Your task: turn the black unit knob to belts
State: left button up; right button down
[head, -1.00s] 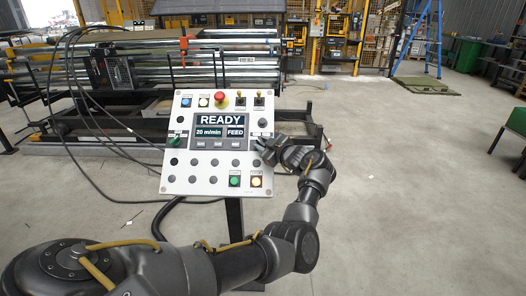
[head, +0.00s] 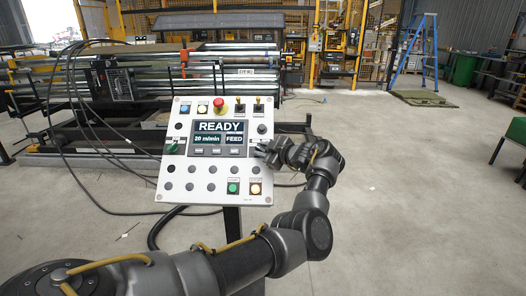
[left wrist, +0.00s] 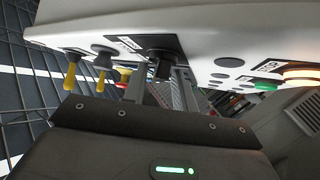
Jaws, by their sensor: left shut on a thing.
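The control panel (head: 172,196) is a tilted white plate on a post. Its screen (head: 220,139) reads READY, 20 m/min and FEED. My left gripper (head: 262,152) is at the panel's right edge, beside the screen, and covers the black unit knob in the head view. In the left wrist view the black knob (left wrist: 160,54) sits on a dark label plate, with the two fingers of my left gripper (left wrist: 160,80) on either side of it, shut on it. The label's words and the knob's pointer cannot be read. My right gripper is not in view.
Cables (head: 85,120) loop at the left. A roller machine stands behind.

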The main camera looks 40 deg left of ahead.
pick_arm(q)
jog(key=o, duration=0.6)
jog(key=shift+o, duration=0.2)
